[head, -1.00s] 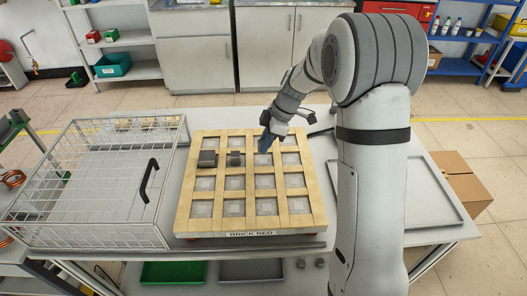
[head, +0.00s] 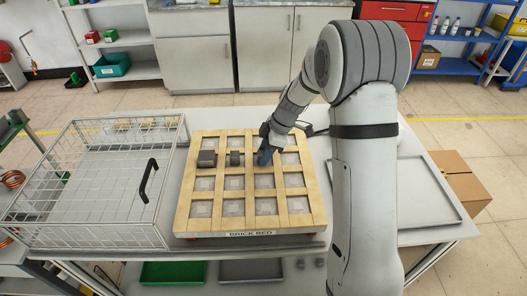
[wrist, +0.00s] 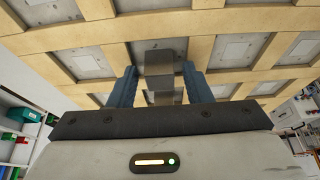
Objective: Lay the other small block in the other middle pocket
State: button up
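The brick bed (head: 241,234) is a wooden lattice with grey pockets. My gripper (head: 263,160) is low over the third column from the left, second row from the back. In the wrist view my two blue fingers (wrist: 160,88) stand either side of a grey metal small block (wrist: 160,68), which I take as held. The lattice lies beyond it. The head view hides this block behind the fingers, so whether it touches the pocket cannot be told. One small block (head: 235,158) sits in the second column of the same row.
A larger dark block (head: 207,158) sits left of the small one, in the first column. A wire basket (head: 95,240) with a black handle stands left of the bed. A grey tray (head: 435,200) lies right, partly behind my arm. Front pockets are empty.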

jog(key=shift+o, duration=0.2)
jog(key=shift+r, duration=0.1)
jog(key=shift+d+r, duration=0.1)
jog(key=shift+r, duration=0.15)
jog(key=v, duration=1.1)
jog(key=s+d+r+m+t+h, duration=0.1)
jog(key=s+d+m+h, duration=0.1)
jog(key=s+m, duration=0.7)
jog(key=s+d+r+m+t+h, duration=0.1)
jog(key=s+d+m, duration=0.4)
jog(key=s, duration=1.3)
jog(key=r+m+h, duration=0.1)
jog(key=m, duration=0.3)
jog(key=shift+s+t, duration=0.3)
jog(key=shift+d+r, duration=0.1)
jog(key=shift+r, duration=0.05)
jog(key=shift+c, duration=0.2)
